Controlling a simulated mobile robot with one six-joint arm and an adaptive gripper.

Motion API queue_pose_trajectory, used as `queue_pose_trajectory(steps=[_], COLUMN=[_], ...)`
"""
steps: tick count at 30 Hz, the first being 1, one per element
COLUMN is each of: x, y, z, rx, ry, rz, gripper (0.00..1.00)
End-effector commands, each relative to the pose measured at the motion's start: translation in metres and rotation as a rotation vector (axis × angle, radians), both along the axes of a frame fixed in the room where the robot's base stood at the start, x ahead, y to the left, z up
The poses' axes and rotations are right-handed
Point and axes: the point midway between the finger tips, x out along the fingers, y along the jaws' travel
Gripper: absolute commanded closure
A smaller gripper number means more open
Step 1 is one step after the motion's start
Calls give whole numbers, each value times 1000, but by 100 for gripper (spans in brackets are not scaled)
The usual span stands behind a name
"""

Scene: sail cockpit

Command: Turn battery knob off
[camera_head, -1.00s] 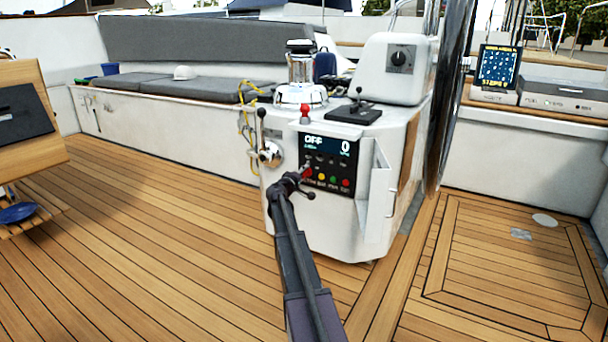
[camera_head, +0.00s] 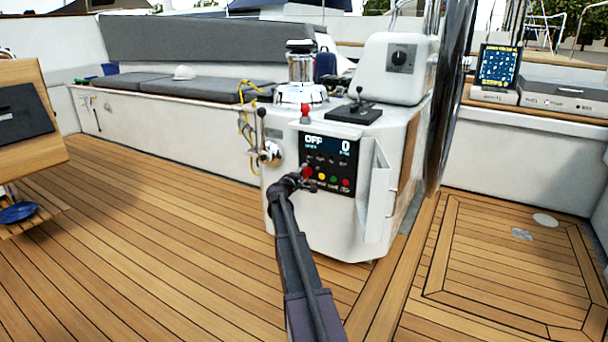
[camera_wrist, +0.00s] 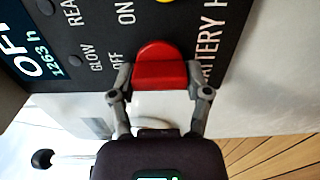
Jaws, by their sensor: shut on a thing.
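The battery knob (camera_wrist: 160,66) is red and sits on the black control panel, filling the space between my fingers in the wrist view. My gripper (camera_wrist: 160,84) is shut on it, one finger on each side. "ON", "OFF", "GLOW" and part of "BATTERY" show around the knob; I cannot tell which mark it points to. In the head view my gripper (camera_head: 304,174) reaches the panel's lower left and covers part of the knob. The panel display (camera_head: 326,146) reads "OFF" and "0".
The white console (camera_head: 342,220) carries the panel. Small coloured buttons (camera_head: 333,180) lie right of the knob.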

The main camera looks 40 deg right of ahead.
Motion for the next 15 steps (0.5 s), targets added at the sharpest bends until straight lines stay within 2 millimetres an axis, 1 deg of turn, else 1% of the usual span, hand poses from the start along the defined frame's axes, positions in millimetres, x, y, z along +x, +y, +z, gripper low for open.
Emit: queue_pose_trajectory(steps=[1,2,3,4,5,15], x=[-1,-1,0,0,0,0], y=[-2,-2,-2,-2,-2,0], z=[0,0,0,0,0,0], rx=[-2,-2,-1,-1,-1,0], ry=[1,1,1,1,1,0], rz=[-4,-3,-3,-3,-3,-1], gripper=[34,26,14,5,3,3])
